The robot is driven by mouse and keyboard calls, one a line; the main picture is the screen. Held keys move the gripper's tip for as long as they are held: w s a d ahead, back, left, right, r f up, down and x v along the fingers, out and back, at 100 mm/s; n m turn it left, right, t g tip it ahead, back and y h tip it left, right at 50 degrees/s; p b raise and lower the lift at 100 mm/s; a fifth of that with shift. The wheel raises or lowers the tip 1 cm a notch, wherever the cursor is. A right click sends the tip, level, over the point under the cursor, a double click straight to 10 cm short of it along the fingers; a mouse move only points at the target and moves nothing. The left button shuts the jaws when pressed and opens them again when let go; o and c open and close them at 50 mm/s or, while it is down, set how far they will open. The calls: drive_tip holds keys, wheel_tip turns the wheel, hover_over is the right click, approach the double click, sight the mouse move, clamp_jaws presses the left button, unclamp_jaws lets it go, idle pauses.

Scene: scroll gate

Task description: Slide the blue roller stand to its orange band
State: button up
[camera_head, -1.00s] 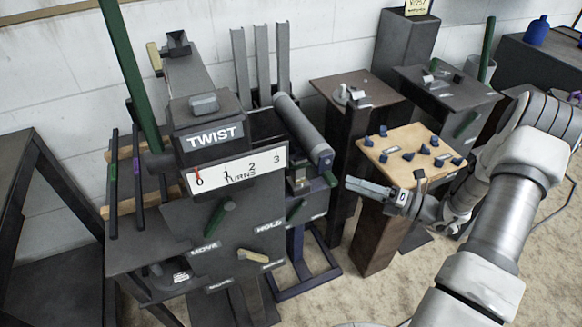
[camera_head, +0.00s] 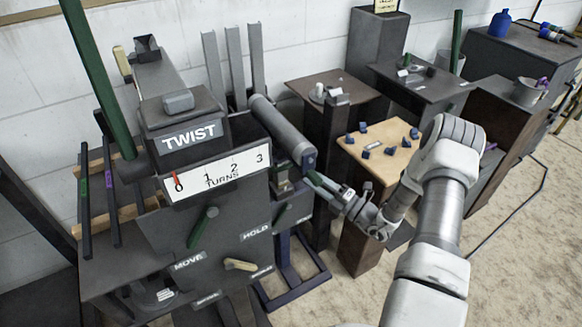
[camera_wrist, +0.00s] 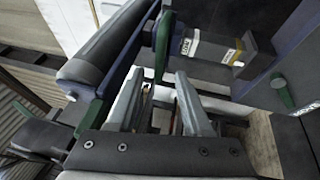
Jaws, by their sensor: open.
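The blue roller stand has a long grey roller (camera_head: 283,128) with a blue end, above a dark blue floor frame (camera_head: 295,285). It stands at the right of the TWIST machine. My gripper (camera_head: 316,182) is beside the roller's near blue end. In the wrist view my gripper (camera_wrist: 158,82) is open, with nothing held between the fingers.
The TWIST machine (camera_head: 185,132) has a scale and green levers close to the left. A wooden-topped pedestal (camera_head: 365,158) with several blue pieces stands behind my arm. Dark tables line the wall. Open floor (camera_head: 520,270) lies at the right.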

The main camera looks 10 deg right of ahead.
sight(291, 165)
drive_tip(key=b+x, duration=0.1)
drive_tip(key=x, duration=0.7)
drive_tip(key=shift+c, duration=0.3)
clamp_jaws()
idle(1.0)
